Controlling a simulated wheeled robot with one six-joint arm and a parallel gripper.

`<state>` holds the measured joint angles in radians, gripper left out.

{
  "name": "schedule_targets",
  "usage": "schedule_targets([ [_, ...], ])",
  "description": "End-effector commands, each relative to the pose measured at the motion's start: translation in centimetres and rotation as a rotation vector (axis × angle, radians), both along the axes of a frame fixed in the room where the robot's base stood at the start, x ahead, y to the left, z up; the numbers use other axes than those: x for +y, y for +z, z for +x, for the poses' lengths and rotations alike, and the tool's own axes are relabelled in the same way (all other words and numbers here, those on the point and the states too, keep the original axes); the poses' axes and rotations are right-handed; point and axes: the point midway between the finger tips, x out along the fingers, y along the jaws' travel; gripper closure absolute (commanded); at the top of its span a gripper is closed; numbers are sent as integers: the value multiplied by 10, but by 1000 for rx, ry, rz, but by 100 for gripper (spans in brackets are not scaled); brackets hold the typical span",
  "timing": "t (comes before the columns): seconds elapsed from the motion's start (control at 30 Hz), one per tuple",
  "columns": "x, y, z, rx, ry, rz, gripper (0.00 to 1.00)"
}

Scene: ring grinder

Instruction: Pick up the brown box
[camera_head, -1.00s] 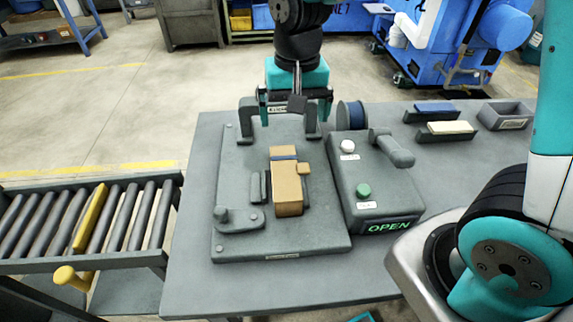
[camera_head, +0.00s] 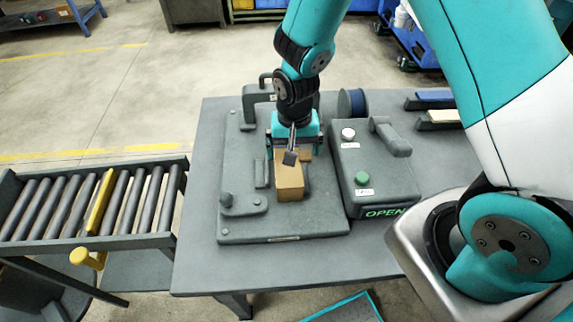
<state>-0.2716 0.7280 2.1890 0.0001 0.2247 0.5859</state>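The brown box (camera_head: 289,181) sits on the grey fixture plate (camera_head: 235,229) on the table. A smaller tan piece (camera_head: 305,154) shows at its upper right. My gripper (camera_head: 292,150) is pointed down over the far end of the box, with its body covering that end. The fingers are mostly hidden, so I cannot tell whether they touch the box or how wide they are. The blue strip behind the box is hidden now.
A grey control unit (camera_head: 372,186) with a handle, two buttons and a lit OPEN sign stands right of the plate. A clamp block (camera_head: 242,204) stands at the plate's front left. A blue spool (camera_head: 352,102) stands behind.

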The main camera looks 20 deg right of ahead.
Motion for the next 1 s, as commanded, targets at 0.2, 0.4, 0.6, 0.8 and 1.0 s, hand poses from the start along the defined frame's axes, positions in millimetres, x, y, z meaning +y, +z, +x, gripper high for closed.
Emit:
schedule_targets([
  [0.2,0,-27,3,2,0,0,0],
  [0.4,0,-35,3,0,0,0,0],
  [0.6,0,-35,3,0,0,0,14],
  [0.8,0,-34,3,-1,0,1,31],
  [1.0,0,-33,4,-1,0,1,31],
])
